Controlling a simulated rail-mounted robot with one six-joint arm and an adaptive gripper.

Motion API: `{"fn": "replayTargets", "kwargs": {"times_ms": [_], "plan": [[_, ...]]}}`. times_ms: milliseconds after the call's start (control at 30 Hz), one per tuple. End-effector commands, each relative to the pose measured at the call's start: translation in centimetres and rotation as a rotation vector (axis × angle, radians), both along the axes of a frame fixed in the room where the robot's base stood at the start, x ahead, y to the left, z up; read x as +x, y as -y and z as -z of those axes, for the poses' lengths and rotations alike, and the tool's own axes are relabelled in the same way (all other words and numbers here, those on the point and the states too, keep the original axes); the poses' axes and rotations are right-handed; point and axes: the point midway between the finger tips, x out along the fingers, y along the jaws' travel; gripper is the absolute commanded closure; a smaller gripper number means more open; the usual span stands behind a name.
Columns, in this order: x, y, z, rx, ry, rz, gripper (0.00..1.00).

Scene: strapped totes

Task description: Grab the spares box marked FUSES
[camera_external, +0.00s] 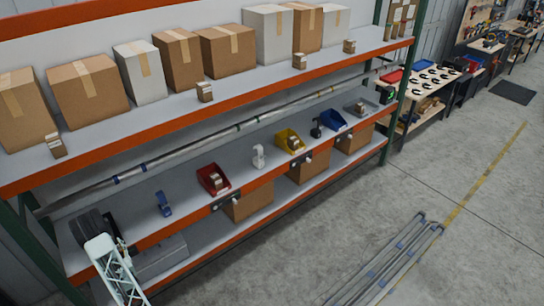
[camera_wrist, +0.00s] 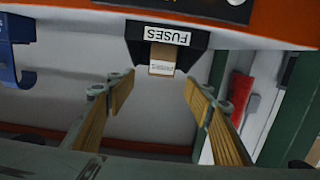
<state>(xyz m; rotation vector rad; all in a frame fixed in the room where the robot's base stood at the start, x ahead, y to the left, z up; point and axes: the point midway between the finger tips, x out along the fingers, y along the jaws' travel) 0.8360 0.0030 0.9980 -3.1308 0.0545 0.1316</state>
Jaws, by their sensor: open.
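In the wrist view, seen upside down, a black bin (camera_wrist: 135,42) bears a white FUSES label (camera_wrist: 167,35). A small brown box (camera_wrist: 162,53) with a white label sits in the bin, its far side hidden. My gripper (camera_wrist: 158,84) is open and empty. Its two fingers point toward the bin, one to either side of the box in the picture, apart from it. In the external view my pale arm (camera_external: 112,268) reaches the left end of the middle shelf. I cannot make out the FUSES bin or its box there.
A blue item (camera_wrist: 15,50) lies left of the bin and a green post (camera_wrist: 280,110) stands to its right. The orange shelf beam (camera_wrist: 285,22) is close. Red (camera_external: 212,180), yellow (camera_external: 283,135) and blue (camera_external: 334,119) bins stand farther along the shelf. Cartons fill the top shelf.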

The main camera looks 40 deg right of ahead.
Motion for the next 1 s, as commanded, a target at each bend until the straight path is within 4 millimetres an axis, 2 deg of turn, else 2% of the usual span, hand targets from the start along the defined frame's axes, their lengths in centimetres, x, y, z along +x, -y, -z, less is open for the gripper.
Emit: {"fn": "replayTargets", "kwargs": {"times_ms": [33,267,1000], "plan": [[0.0,0.0,0.6,-0.001,0.010,0.000,0.52],[-0.2,0.0,1.6,-0.007,0.062,0.001,0.52],[0.2,0.0,1.9,-0.009,0.084,0.001,0.52]]}}
